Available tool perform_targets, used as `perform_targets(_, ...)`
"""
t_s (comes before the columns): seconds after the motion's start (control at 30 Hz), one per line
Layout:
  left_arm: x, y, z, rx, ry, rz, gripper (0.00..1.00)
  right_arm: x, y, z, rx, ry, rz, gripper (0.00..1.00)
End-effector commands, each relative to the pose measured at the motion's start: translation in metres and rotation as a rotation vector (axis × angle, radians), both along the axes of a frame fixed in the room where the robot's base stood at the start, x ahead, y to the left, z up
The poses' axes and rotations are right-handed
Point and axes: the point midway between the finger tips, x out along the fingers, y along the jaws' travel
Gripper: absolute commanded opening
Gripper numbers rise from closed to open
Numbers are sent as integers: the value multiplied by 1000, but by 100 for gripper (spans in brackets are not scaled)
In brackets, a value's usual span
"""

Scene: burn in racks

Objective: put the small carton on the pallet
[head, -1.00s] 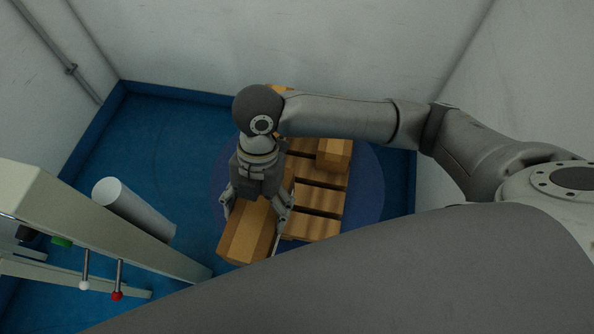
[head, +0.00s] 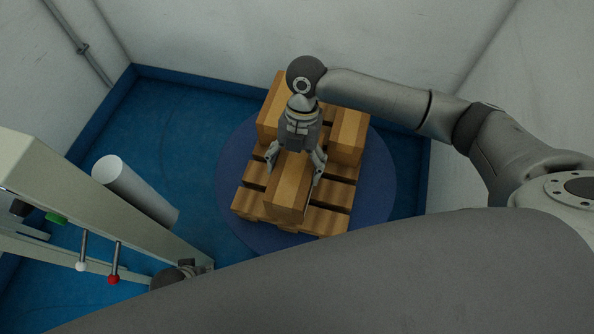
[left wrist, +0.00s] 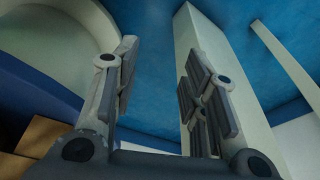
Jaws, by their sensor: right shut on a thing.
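The small carton (head: 289,188) is a brown box in the head view. My right gripper (head: 296,163) is shut on it from above, one finger on each side. The carton is over the front middle of the wooden pallet (head: 332,219); I cannot tell whether it touches the slats. My left gripper (left wrist: 162,52) shows in the left wrist view with its fingers apart and nothing between them.
Other cartons stand on the pallet at the back left (head: 270,112) and back right (head: 348,136). The pallet is on a round dark-blue disc (head: 376,185). A grey cylinder (head: 135,190) and a pale post (head: 85,190) are at the left.

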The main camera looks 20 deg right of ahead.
Motion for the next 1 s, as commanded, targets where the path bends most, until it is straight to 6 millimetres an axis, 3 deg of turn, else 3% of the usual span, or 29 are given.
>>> perform_targets(0.17,2,0,6,0,-3,1,40,5,-3,-6,3,-2,0,27)
perform_targets(0.5,9,0,36,-2,-21,3,40,7,-6,-37,2,-3,0,27)
perform_targets(0.97,9,-1,41,-1,-21,4,40,7,-6,-42,2,-3,1,27)
perform_targets(1.0,9,-1,42,-1,-22,4,40,7,-7,-43,1,-2,1,83)
